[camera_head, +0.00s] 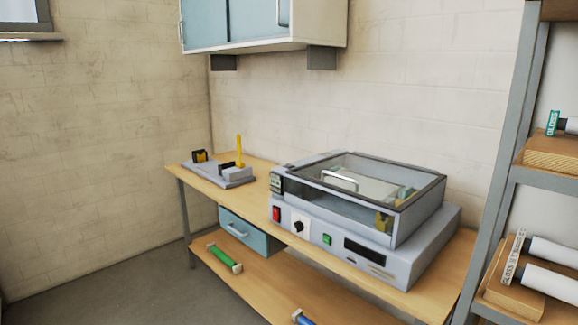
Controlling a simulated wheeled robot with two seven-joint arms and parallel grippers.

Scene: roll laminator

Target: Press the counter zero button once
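The grey roll laminator (350,205) stands on the wooden bench, its clear lid down. Its front panel carries a red rocker switch (276,214), a black knob (298,227) on a white plate, a green button (327,239) and a dark slot-like panel (368,252). A small dark unit with pale markings (276,184) sits at the upper left front corner. I cannot tell which part is the counter zero button; no label is readable. Neither of my grippers is in view.
The wooden bench (258,178) holds a grey fixture (218,174) with a yellow upright at left. A blue drawer (245,232) hangs below, above a lower shelf with a green roll (224,258). A wall cabinet (262,25) hangs above; a rack (510,150) stands right.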

